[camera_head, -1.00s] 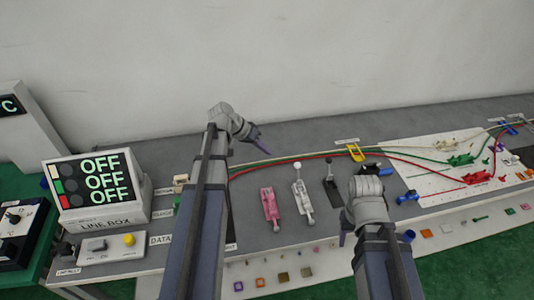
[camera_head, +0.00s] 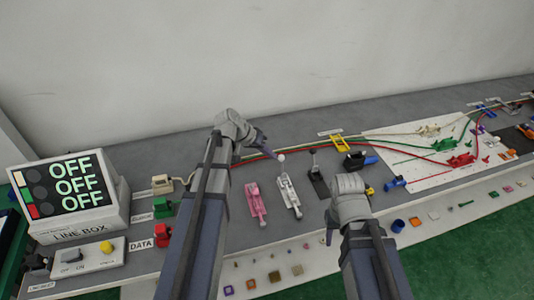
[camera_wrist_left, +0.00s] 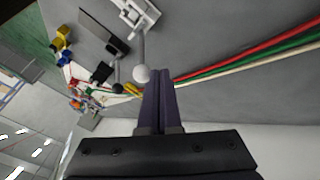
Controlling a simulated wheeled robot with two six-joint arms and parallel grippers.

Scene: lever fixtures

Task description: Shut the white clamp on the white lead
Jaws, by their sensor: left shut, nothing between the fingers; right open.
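A white clamp (camera_head: 429,130) sits on the white board at the right, at the end of the white lead (camera_head: 385,135). It is small there, and I cannot tell how its lever stands. A second white, lever-type fixture (camera_head: 289,192) with a white ball knob stands mid-table; its knob (camera_wrist_left: 142,74) shows close to my fingertips in the left wrist view. My left gripper (camera_head: 265,153) is shut and empty, just left of that knob in the head view; its fingers (camera_wrist_left: 160,85) also show in the wrist view. My right gripper (camera_head: 328,236) is open near the table's front, its fingers partly hidden.
A pink fixture (camera_head: 256,202) and a black lever fixture (camera_head: 317,177) flank the white one. A green clamp (camera_head: 445,146) and red clamp (camera_head: 461,160) share the white board (camera_head: 400,177). The line box (camera_head: 70,190) reads OFF three times. Small parts lie along the front strip.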

